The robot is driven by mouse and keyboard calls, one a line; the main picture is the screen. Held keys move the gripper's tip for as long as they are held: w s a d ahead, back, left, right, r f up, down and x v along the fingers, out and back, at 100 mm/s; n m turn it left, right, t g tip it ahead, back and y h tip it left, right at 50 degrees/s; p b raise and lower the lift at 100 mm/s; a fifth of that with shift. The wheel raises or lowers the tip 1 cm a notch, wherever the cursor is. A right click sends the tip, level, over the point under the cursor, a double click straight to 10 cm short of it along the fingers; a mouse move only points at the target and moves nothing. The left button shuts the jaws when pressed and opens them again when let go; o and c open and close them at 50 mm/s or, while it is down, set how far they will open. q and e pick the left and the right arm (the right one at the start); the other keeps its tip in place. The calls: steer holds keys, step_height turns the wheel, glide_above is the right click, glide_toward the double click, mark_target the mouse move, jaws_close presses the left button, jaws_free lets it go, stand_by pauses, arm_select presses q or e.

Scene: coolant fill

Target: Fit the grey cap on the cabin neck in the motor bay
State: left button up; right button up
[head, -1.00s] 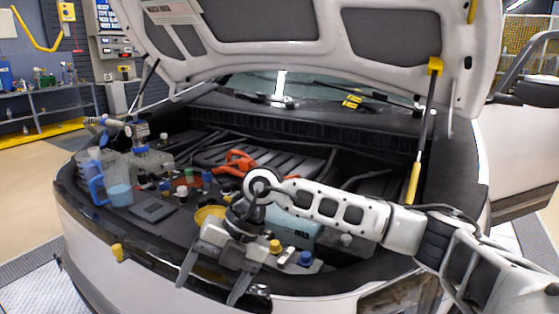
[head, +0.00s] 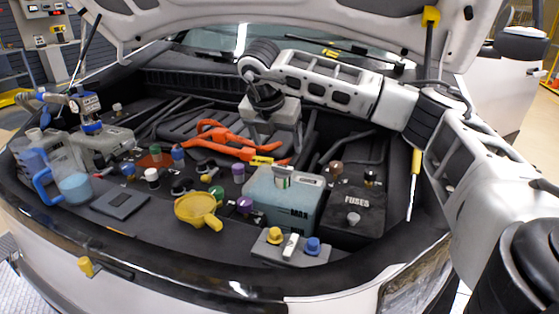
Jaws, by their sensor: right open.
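My right gripper (head: 271,148) points down over the back middle of the motor bay (head: 165,225), behind the pale blue coolant tank (head: 283,205). Its fingers are spread, with no cap visible between them. Its tips are near the orange cables (head: 213,137); I cannot tell if they touch. A small grey cap-like knob (head: 354,218) sits on the black fuse box to the right of the tank. A whitish cap (head: 152,178) stands at the left of the bay. I cannot tell which is the task's grey cap, nor which neck is the cabin neck. My left gripper is out of view.
A blue-handled jug (head: 74,185) and a dark flat pad (head: 120,203) are at the left. Several coloured caps stand between. The yellow-ended hood prop (head: 414,172) rises at the right, near my arm.

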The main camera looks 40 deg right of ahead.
mark_target(282, 167)
steer(key=p+x, duration=0.1)
steer(key=x, duration=0.9)
steer(key=shift+w+d+f, duration=0.1)
steer(key=shift+w+f, duration=0.05)
steer(key=shift+f, duration=0.25)
steer(key=shift+c, duration=0.3)
steer(key=c, duration=1)
steer(key=o, duration=0.4)
steer(key=shift+c, duration=1.1)
steer(key=shift+f+m+g+b, duration=0.15)
steer(key=shift+m+g+b, duration=0.25)
steer(key=shift+m, duration=1.2)
